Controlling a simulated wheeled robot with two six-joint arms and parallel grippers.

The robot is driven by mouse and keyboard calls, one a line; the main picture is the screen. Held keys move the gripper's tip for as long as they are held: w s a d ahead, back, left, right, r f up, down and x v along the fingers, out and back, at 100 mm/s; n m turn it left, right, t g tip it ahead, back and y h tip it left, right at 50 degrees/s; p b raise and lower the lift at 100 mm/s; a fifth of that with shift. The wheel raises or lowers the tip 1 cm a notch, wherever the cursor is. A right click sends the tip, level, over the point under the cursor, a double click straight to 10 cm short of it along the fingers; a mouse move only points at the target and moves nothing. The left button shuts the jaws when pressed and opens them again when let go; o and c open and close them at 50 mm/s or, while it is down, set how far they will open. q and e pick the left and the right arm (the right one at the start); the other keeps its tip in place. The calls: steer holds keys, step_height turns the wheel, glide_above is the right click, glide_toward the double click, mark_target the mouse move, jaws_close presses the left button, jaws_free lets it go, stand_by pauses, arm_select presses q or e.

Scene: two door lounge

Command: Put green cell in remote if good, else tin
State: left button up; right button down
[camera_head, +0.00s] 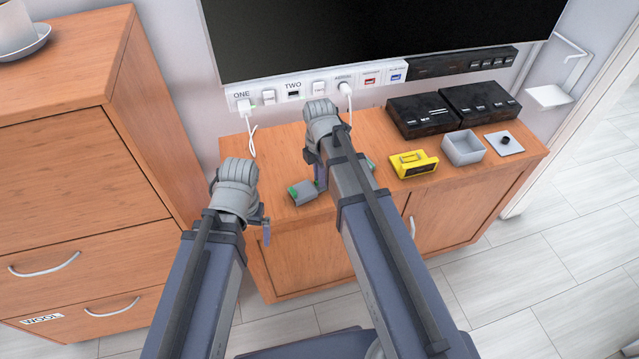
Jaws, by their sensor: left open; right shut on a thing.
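My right gripper (320,178) is low over the cabinet top, beside a small grey block with green parts (303,196). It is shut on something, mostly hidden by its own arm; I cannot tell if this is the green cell. A green-edged bit (370,164) shows just right of that arm. I cannot tell which piece is the remote. My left gripper (264,226) is open and empty in front of the cabinet's left edge. An open grey square box (463,149), perhaps the tin, stands right of a yellow device with a dark display (413,164).
The wooden cabinet top (395,190) is clear along its front. Two black boxes (424,116) stand at the back, and a white plate with a black knob (504,143) lies at right. A socket strip (292,91) with plugged cables runs behind. A tall drawer unit (80,180) stands at left.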

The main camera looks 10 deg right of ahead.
arm_select(q)
steer(key=shift+f, duration=0.65)
arm_select(e)
steer(key=shift+f, duration=0.6)
steer(key=shift+f, duration=0.1)
steer(key=shift+f+b, duration=0.15)
steer(key=shift+b, duration=0.25)
steer(key=c, duration=1.2)
jaws_free()
arm_select(q)
steer(key=shift+f, duration=0.15)
arm_select(e)
steer(key=o, duration=0.4)
steer(key=shift+c, duration=0.2)
steer(key=shift+r, duration=0.2)
arm_select(q)
step_height(320, 180, up, 12)
steer(key=p, duration=1.2)
steer(key=shift+r+p, duration=0.2)
steer(key=shift+p, duration=0.1)
arm_select(e)
step_height(320, 180, up, 12)
